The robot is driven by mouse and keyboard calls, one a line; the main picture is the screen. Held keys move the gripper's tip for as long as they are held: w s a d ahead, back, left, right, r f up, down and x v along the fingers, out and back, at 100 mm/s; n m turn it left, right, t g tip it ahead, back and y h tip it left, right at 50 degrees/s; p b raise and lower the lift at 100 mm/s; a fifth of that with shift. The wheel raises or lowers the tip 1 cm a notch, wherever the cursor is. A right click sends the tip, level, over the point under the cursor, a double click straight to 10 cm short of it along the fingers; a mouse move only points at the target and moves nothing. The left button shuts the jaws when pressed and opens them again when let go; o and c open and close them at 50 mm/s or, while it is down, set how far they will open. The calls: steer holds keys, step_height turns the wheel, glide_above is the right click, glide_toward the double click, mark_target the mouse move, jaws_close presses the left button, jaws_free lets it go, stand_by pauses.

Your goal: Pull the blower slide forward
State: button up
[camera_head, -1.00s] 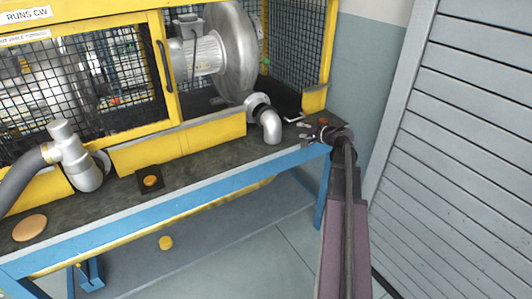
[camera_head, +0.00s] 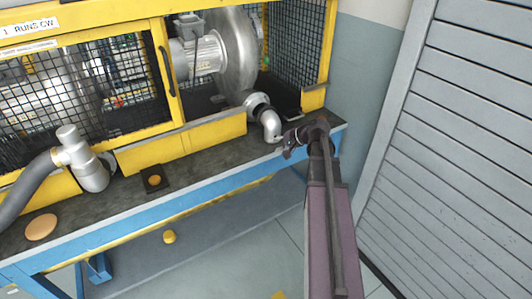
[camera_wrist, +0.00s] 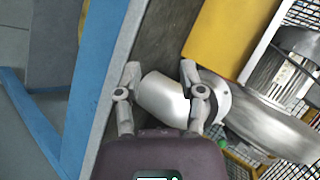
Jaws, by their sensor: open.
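The silver blower (camera_head: 238,55) stands in the yellow caged frame, with its motor to the left. A grey elbow pipe (camera_head: 270,122) comes out of its front and bends down towards the bench top. My gripper (camera_head: 286,147) is just right of the elbow's lower end. In the wrist view, my gripper (camera_wrist: 160,70) is open, with the elbow pipe (camera_wrist: 163,98) showing between its fingers. I cannot tell whether they touch it. The blower also shows in the wrist view (camera_wrist: 275,130). No part marked as a slide can be made out.
The dark bench top (camera_head: 205,165) has a blue front edge (camera_head: 150,210). A grey hose fitting (camera_head: 88,168), a black plate with an orange knob (camera_head: 154,180) and a tan disc (camera_head: 41,227) are on the left. A grey slatted shutter (camera_head: 460,150) stands right.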

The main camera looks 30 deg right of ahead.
steer(key=s+a+n+g+p, duration=0.2)
steer(key=s+a+g+p, duration=0.1)
steer(key=a, duration=0.3)
steer(key=shift+s+a+r+n+g, duration=0.3)
steer(key=shift+s+g, duration=0.1)
steer(key=shift+s, duration=0.45)
steer(key=m+t+h+b, duration=0.5)
steer(key=m+t+b, duration=0.6)
glide_toward(297, 118)
steer(key=f+v, duration=0.1)
steer(key=v, duration=0.2)
steer(key=shift+s+d+r, duration=0.1)
steer(key=shift+d+r, duration=0.05)
steer(key=shift+r, duration=0.25)
steer(key=b+x, duration=0.3)
steer(key=x, duration=1)
steer(key=shift+w, duration=0.4)
